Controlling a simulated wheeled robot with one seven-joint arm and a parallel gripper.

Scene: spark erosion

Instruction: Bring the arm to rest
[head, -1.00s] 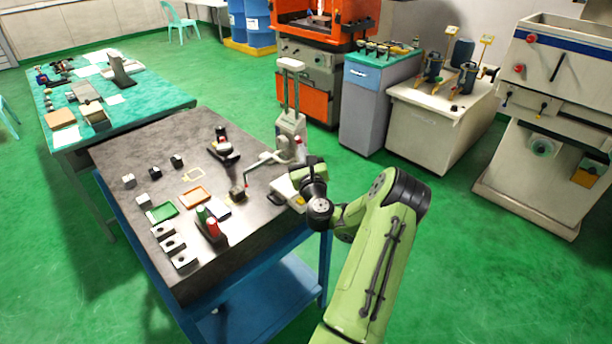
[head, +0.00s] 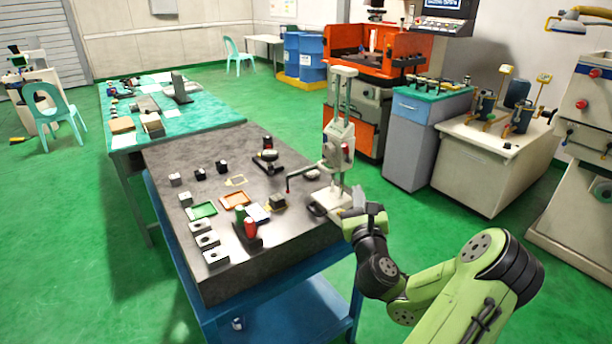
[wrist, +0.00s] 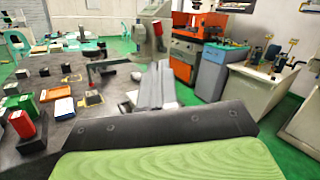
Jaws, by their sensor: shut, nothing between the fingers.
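My green arm reaches in from the lower right in the head view. My gripper (head: 366,212) is at the right edge of the dark table (head: 205,150), in front of the white height gauge (head: 338,150). In the wrist view my gripper (wrist: 158,85) shows its fingers together with nothing between them, pointing past the gauge's base. I cannot tell whether the fingers touch the gauge.
Red and green items (head: 247,228), several metal blocks (head: 209,240), a green tray (head: 202,211) and an orange tray (head: 234,199) lie on the table. An orange machine (head: 375,60) and a beige cabinet (head: 490,165) stand behind. Green floor is open at right.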

